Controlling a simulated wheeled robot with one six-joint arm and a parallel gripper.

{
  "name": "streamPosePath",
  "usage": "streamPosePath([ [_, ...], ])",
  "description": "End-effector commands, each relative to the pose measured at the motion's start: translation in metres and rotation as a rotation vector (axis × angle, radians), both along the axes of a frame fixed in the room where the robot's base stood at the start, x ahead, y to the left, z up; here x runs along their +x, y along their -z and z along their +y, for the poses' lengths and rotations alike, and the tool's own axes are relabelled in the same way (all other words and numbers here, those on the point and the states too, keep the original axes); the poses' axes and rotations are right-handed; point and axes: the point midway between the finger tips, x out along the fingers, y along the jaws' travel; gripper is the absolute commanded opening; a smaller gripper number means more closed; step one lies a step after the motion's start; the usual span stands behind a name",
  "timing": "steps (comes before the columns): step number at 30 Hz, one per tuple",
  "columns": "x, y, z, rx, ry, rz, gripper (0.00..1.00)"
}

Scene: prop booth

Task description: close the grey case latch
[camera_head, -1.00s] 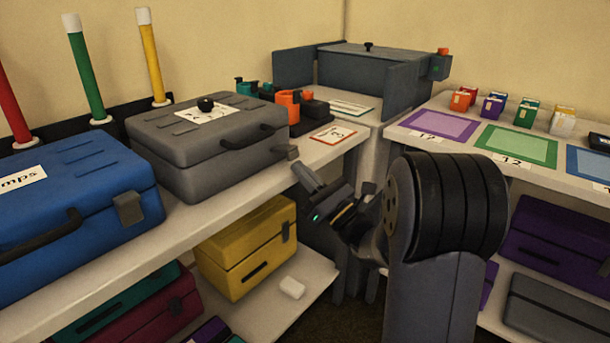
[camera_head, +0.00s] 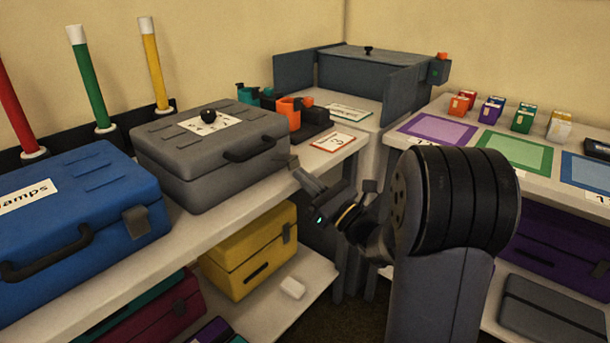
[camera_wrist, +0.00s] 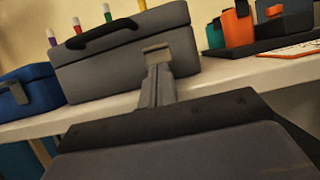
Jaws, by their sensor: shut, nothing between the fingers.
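The grey case (camera_head: 205,165) sits on the left shelf top with its lid down. Its latch (camera_head: 291,161) is at the right end of the front face; it also shows in the wrist view (camera_wrist: 157,53) as a small grey-brown plate at the lid seam. My gripper (camera_head: 297,174) is shut and empty, with its fingertips right at the latch. In the wrist view the closed fingers (camera_wrist: 155,72) point at the latch and hide its lower part. I cannot tell whether they touch it or whether the latch lies fully flat.
A blue case (camera_head: 75,220) stands left of the grey case. A black knob (camera_head: 208,116) and a white label are on the grey lid. Orange and teal holders (camera_head: 290,112) and a number card (camera_head: 334,142) lie to the right. A yellow case (camera_head: 250,250) is on the shelf below.

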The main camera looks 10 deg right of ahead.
Motion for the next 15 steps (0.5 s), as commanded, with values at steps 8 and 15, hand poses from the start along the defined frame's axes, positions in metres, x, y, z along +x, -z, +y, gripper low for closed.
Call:
streamPosePath([
  [8, -0.001, -0.013, -0.001, -0.041, 0.000, 0.054, 0.00],
  [15, -0.002, -0.021, -0.002, -0.101, 0.000, 0.135, 0.00],
])
